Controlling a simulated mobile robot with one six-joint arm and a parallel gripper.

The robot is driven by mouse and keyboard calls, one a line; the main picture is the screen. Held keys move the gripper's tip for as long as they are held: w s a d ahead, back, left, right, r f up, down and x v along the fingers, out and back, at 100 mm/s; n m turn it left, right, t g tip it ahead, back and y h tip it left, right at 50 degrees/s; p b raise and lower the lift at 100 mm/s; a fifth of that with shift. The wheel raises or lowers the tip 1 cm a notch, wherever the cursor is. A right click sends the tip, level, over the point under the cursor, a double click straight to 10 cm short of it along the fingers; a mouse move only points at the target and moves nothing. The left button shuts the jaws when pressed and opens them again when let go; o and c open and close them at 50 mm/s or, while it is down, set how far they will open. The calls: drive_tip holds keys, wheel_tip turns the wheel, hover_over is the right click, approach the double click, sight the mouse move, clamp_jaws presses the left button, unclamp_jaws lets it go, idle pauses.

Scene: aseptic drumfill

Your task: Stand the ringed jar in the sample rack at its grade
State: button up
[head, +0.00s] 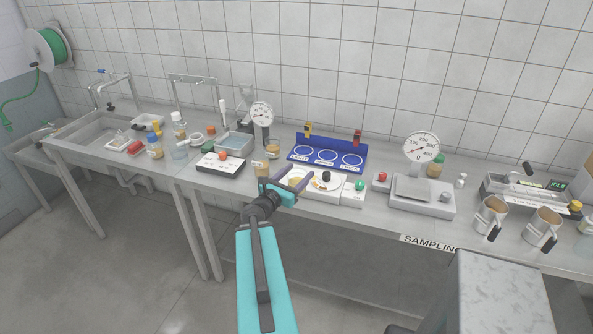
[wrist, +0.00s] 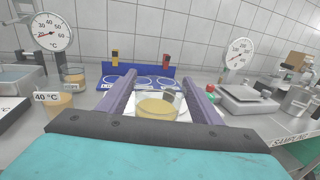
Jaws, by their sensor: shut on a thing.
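My gripper (head: 297,179) is shut on a clear glass jar (wrist: 157,108) of pale amber liquid, held between the two purple fingers. In the head view the jar (head: 294,182) is mostly hidden by the fingers. I cannot make out a ring on it. The sample rack (wrist: 150,72) is a blue stand beyond my fingertips, with three white circles in a row and a label under each. It also shows in the head view (head: 329,154). Its circles look empty in the head view. The labels are too small to read surely.
A white plate unit with a green button (head: 360,184) lies in front of the rack. Two amber jars (head: 273,150) (head: 262,169) stand left of my gripper. A dial gauge (head: 261,115) rises behind them. A scale (head: 422,194) stands to the right.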

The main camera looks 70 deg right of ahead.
drive_tip(key=shift+s+a+r+p, duration=0.1)
drive_tip(key=shift+a+p, duration=0.2)
drive_tip(key=shift+p, duration=0.6)
idle(0.6)
drive_tip(key=shift+w+a, duration=0.15)
drive_tip(key=shift+w, duration=0.25)
drive_tip(key=w+a+n+t+b, duration=0.3)
drive_tip(key=w+a+n+t, duration=0.35)
drive_tip(key=w+a, duration=2.3)
drive_tip(key=w+a+n+t+y+b, duration=0.1)
drive_tip(key=w+a+t, duration=0.1)
drive_tip(key=a, duration=1)
drive_tip(key=w+a+n+t+y+b, duration=0.1)
drive_tip(key=w+a+t, duration=0.2)
drive_tip(key=a, duration=1)
drive_tip(key=w+a+n+t+y+b, duration=0.1)
drive_tip(key=w+a+t, duration=0.2)
drive_tip(key=a, duration=0.9)
drive_tip(key=shift+w+a+f+y, duration=0.25)
drive_tip(key=shift+w+f+y, duration=0.1)
drive_tip(key=shift+f+y, duration=0.1)
